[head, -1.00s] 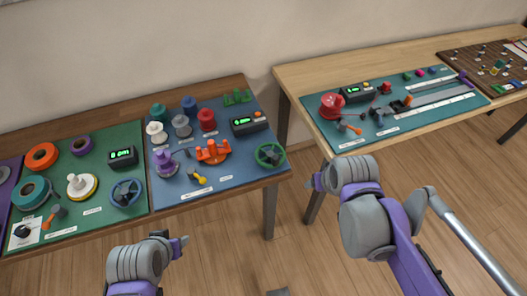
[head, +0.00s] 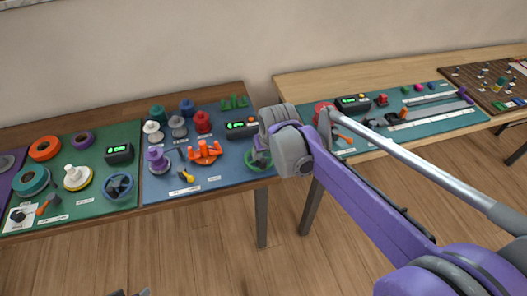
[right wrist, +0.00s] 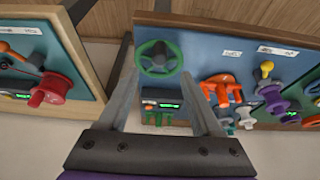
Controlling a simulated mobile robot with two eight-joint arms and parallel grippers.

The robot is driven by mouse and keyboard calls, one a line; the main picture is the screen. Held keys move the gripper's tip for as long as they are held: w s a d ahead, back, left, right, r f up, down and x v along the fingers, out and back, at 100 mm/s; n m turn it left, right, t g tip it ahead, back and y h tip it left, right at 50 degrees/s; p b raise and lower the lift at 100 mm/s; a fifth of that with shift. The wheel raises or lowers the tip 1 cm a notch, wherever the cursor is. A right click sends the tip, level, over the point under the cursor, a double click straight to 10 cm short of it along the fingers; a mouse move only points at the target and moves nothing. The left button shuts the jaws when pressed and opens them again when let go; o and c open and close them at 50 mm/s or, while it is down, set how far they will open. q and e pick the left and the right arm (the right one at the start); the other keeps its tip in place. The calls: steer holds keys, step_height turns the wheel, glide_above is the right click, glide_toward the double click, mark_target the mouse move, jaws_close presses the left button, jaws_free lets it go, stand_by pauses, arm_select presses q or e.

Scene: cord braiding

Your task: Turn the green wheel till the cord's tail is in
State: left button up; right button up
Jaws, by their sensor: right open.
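The green wheel (head: 251,164) stands at the right front corner of the blue board, partly hidden behind my right arm in the head view. The right wrist view shows the whole wheel (right wrist: 158,58) with its spokes and hub. My right gripper (right wrist: 159,62) is open and empty, its two fingers apart with the wheel between them in the picture; whether they touch it I cannot tell. An orange braiding piece (head: 204,152) is left of the wheel. I cannot make out the cord's tail. Only a sliver of what seems my left gripper (head: 130,293) shows at the bottom edge.
The blue board (head: 217,172) also bears a display box (head: 242,129), several spools, a yellow-handled tool (head: 186,176) and green pegs (head: 233,102). A green board with a blue wheel (head: 118,186) lies left. A red spool (right wrist: 52,89) sits on the neighbouring table across a gap.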

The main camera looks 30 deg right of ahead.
mark_target(263, 161)
steer(key=x, duration=0.8)
steer(key=shift+w+f+b, duration=0.1)
steer(key=shift+f+b, duration=0.2)
steer(key=shift+b, duration=0.05)
steer(key=shift+c, duration=0.3)
jaws_close()
